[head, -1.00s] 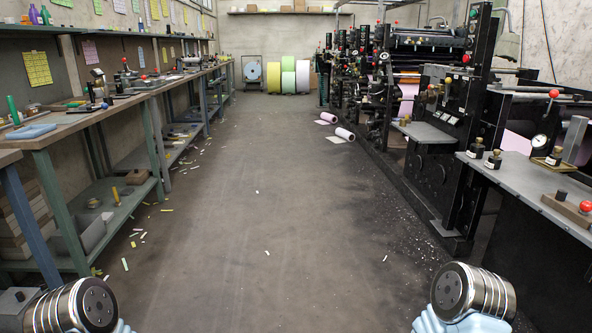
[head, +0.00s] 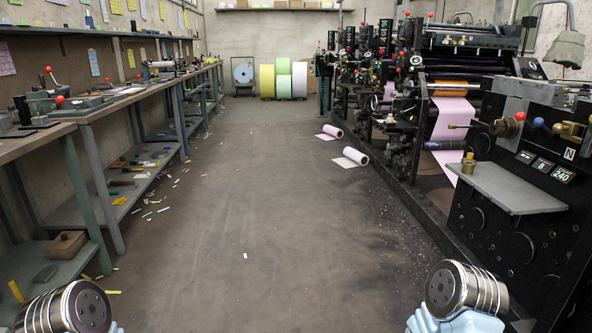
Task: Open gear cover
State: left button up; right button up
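A long black printing press stands along the right side in the head view. Its near end is a black panel (head: 525,250) with round discs, small number displays and a red-knobbed lever. I cannot tell which part of the press is the gear cover, or whether it is open or shut. Farther along, a pink paper web (head: 452,125) runs through the rollers. Only rounded metal parts of my two arms show, at the lower left and lower right corners. Neither of my grippers is in view.
A long workbench (head: 150,80) with tools lines the left wall. Open floor (head: 235,190) runs down the middle, with paper scraps. Large coloured rolls (head: 283,83) stand at the back. A grey shelf (head: 515,190) juts from the near panel.

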aim_at(398, 101)
jog(key=i+z, duration=0.1)
jog(key=i, duration=0.45)
jog(key=i+z, duration=0.1)
jog(key=i, duration=0.4)
jog(key=i+z, duration=0.1)
jog(key=i, duration=0.45)
jog(key=i+j+z, duration=0.15)
jog(key=i, duration=0.35)
jog(key=i+j+z, duration=0.1)
jog(key=i, duration=0.45)
jog(key=i+z, duration=0.15)
jog(key=i, duration=1.2)
jog(key=i+j+z, duration=0.15)
jog(key=i, duration=1.2)
